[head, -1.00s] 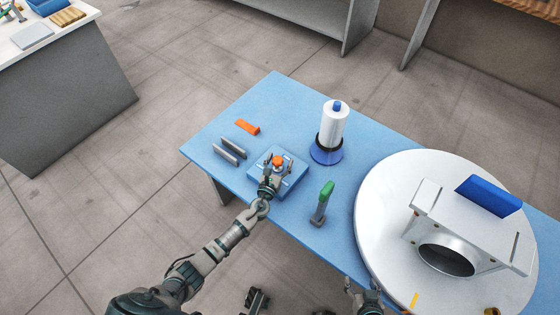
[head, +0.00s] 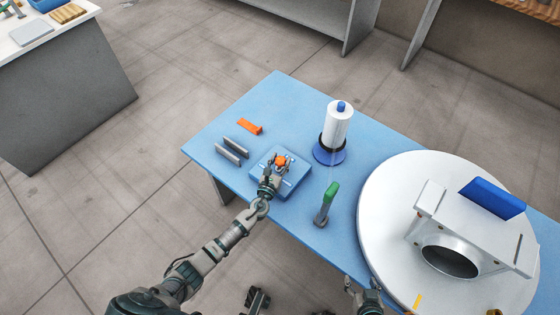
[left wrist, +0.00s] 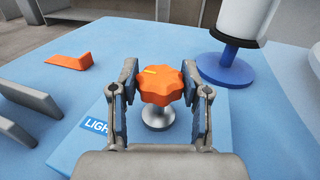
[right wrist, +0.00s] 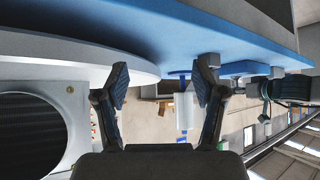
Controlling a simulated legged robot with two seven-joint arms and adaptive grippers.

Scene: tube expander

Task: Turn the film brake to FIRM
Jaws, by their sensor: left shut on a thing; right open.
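The film brake is an orange lobed knob (left wrist: 161,83) on a grey metal stem, standing on a blue base plate (left wrist: 85,140). A yellow mark on the knob's top points to the left in the left wrist view. The letters "LIGH" show on the plate, the rest hidden by my finger. My left gripper (left wrist: 163,88) is shut on the knob, one finger on each side. In the head view the knob (head: 281,160) sits at my left gripper (head: 273,168). The word FIRM is not visible. My right gripper (right wrist: 163,85) is open and empty near the table's front edge.
A white film roll on a blue stand (head: 335,130) is behind and right of the knob. An orange wedge (head: 250,126) and two grey bars (head: 230,152) lie left.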

